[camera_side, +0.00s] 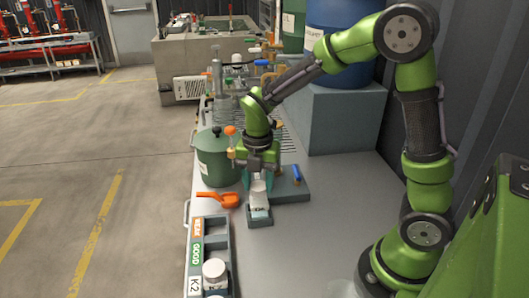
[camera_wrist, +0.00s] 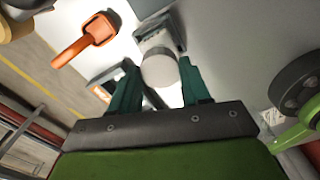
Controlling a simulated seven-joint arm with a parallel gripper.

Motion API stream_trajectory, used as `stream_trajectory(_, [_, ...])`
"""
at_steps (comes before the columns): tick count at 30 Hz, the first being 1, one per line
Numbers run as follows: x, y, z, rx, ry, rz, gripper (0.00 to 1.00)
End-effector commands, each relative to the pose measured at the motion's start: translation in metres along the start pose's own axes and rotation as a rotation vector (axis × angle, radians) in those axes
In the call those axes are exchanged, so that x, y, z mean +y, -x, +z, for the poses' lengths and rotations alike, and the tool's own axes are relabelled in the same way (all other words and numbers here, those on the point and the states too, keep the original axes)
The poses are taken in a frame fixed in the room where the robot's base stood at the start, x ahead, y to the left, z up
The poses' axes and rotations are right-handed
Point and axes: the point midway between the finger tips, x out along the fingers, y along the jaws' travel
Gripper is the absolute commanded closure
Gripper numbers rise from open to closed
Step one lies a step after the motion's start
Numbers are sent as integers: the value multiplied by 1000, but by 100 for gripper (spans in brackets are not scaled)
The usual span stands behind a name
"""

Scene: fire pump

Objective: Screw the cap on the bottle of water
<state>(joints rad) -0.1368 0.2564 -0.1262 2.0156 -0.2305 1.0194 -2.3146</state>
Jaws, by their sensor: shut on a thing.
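My gripper (camera_side: 260,175) points down over the grey table and is shut on a small white round piece, which looks like the cap (camera_side: 258,187). In the wrist view, this white piece (camera_wrist: 160,68) shows between the two dark green fingers (camera_wrist: 160,88). Directly below it in the side view is a small grey and white holder (camera_side: 259,213). I cannot tell whether the white piece touches what is below it. A bottle with a white top (camera_side: 215,272) stands in the labelled tray at the front; I cannot make out which bottle holds water.
A grey tray (camera_side: 222,243) with WEAK, GOOD and K2 labels lies in front. A green-grey base with a blue handle (camera_side: 295,174) is close right. The table's right side is clear.

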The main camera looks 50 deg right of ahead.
Motion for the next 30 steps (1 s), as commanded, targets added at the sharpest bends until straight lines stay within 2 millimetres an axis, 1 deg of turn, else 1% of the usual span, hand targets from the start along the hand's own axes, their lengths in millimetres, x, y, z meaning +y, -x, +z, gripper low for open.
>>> stream_trajectory(11, [0, 0, 0, -1, 0, 0, 80])
stream_trajectory(30, [0, -10, 1, 0, 0, 0, 80])
